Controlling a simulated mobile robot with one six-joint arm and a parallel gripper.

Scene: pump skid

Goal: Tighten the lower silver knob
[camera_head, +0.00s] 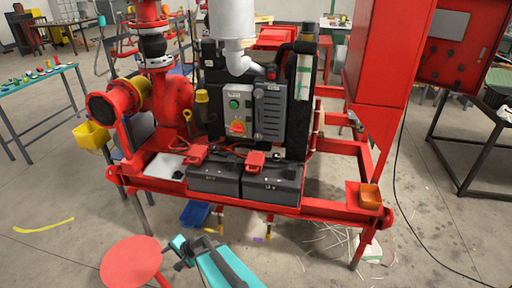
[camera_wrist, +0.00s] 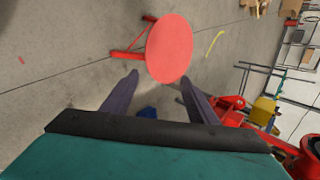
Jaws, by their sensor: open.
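The pump skid (camera_head: 320,205) is a red frame at the middle of the head view. It carries a grey control box (camera_head: 238,112) with a green button and a red-and-yellow switch. My gripper (camera_head: 182,254) is low in front of the skid, near the red stool, and is apart from the skid. In the wrist view my gripper (camera_wrist: 158,90) has its two dark fingers spread wide with nothing between them.
A red round stool (camera_head: 131,262) stands at the front left. Two black batteries (camera_head: 215,180) sit on the skid's front. A black cable (camera_head: 400,190) lies on the floor at right.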

